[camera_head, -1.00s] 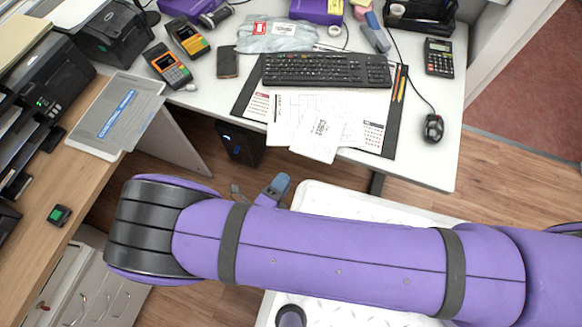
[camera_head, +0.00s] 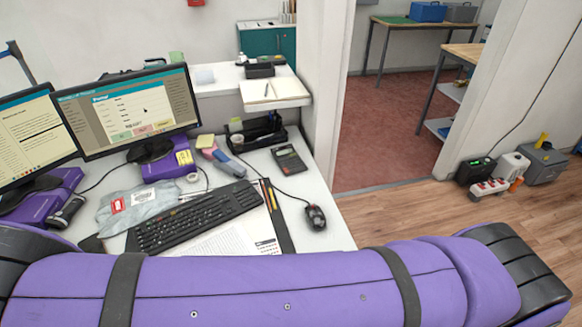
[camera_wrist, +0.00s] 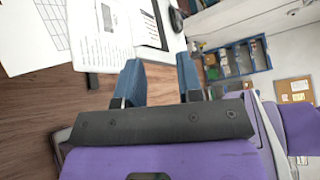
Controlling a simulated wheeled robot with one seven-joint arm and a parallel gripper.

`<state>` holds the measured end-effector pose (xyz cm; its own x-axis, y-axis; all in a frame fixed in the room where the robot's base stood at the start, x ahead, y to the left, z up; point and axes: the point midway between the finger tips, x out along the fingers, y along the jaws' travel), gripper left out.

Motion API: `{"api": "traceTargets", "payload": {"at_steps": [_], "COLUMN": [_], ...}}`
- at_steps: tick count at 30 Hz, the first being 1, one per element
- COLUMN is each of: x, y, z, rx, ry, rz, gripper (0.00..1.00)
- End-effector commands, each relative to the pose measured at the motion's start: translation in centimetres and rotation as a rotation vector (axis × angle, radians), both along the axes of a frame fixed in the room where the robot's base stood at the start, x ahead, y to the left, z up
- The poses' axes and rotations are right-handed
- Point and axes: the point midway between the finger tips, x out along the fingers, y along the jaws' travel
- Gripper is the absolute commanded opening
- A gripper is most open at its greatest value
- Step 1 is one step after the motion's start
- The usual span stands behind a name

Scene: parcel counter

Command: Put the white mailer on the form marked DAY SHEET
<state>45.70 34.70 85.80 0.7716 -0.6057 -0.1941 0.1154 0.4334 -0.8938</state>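A pale grey-white plastic mailer with a red label (camera_head: 140,208) lies on the desk left of the keyboard in the head view. Printed sheets (camera_head: 228,243) lie in front of the keyboard, partly hidden by my arm. In the wrist view a grid sheet (camera_wrist: 28,35) and a text sheet (camera_wrist: 98,42) show at upper left. I cannot read DAY SHEET on any of them. My gripper (camera_wrist: 159,80) is open and empty, its two blue fingers apart, with wood floor behind and the papers beyond to the left. It is not in the head view.
The keyboard (camera_head: 195,217), mouse (camera_head: 315,217), calculator (camera_head: 289,159) and black organiser (camera_head: 257,135) crowd the desk. Monitors (camera_head: 130,105) stand at left. A doorway wall (camera_head: 318,75) rises right of the desk. The wood floor (camera_head: 430,215) at right is open, with boxes by the far wall.

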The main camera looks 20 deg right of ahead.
Motion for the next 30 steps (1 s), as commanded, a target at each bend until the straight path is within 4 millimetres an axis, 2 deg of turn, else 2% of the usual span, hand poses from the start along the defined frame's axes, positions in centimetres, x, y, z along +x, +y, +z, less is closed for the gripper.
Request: {"api": "traceTargets", "payload": {"at_steps": [1, 6, 11, 15, 23, 30], "x": [1.4, 5.0, 7.9, 9.9, 12.1, 12.1], "y": [-0.5, -2.9, -5.9, -9.1, -16.0, -22.6], "z": [2.1, 8.0, 13.3, 17.8, 25.4, 31.5], "rx": [0.068, 0.281, 0.475, 0.637, 0.925, 1.174], "ry": [-0.01, -0.058, -0.123, -0.196, -0.367, -0.561], "rz": [-0.071, -0.294, -0.51, -0.696, -1.045, -1.361], "gripper": [0.34, 0.34, 0.34, 0.34, 0.34, 0.34]}}
